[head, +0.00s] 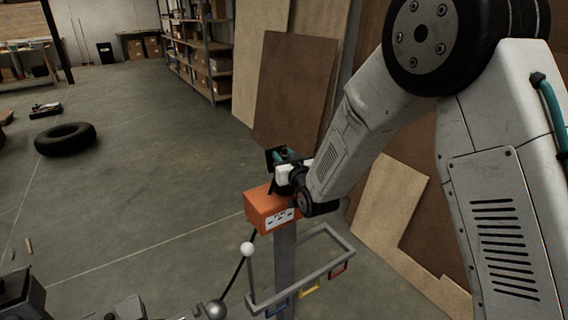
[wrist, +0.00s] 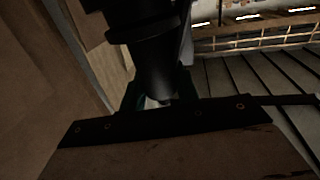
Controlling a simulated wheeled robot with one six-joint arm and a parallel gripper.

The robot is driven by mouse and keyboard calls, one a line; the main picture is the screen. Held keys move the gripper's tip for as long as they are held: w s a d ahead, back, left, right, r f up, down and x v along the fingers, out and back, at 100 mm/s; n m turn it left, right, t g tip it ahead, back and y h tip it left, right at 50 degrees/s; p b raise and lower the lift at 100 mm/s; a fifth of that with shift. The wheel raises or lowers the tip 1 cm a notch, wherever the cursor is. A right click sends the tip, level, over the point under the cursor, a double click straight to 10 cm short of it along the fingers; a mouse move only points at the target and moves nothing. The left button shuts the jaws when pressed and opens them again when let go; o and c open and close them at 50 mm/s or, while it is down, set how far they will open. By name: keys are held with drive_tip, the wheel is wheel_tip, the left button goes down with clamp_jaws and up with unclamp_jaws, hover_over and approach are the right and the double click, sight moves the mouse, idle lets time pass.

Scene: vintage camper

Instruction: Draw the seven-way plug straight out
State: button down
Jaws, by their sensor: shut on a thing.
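My gripper (head: 286,158) is at the end of the arm, just above an orange box (head: 265,211) on a grey post. Its teal fingers show beside a dark plate (head: 273,162). In the wrist view the teal fingertips (wrist: 157,99) are close together, one on each side of a dark tapered body (wrist: 155,62), which looks like the plug. The gripper is shut on it. The fingers, the plate and shadow hide most of the plug. I cannot tell whether it is seated or clear of its socket.
A grey rail frame (head: 325,232) with coloured tags is beside the post. A white-knobbed lever (head: 248,249) stands in front. Boards (head: 292,90) lean behind the gripper. A tyre (head: 65,139) lies on the floor at left. The floor between is open.

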wheel_tip(320, 180, up, 17)
drive_tip(key=shift+r, duration=0.15)
drive_tip(key=shift+f, duration=5.1)
drive_tip(key=shift+r, duration=2)
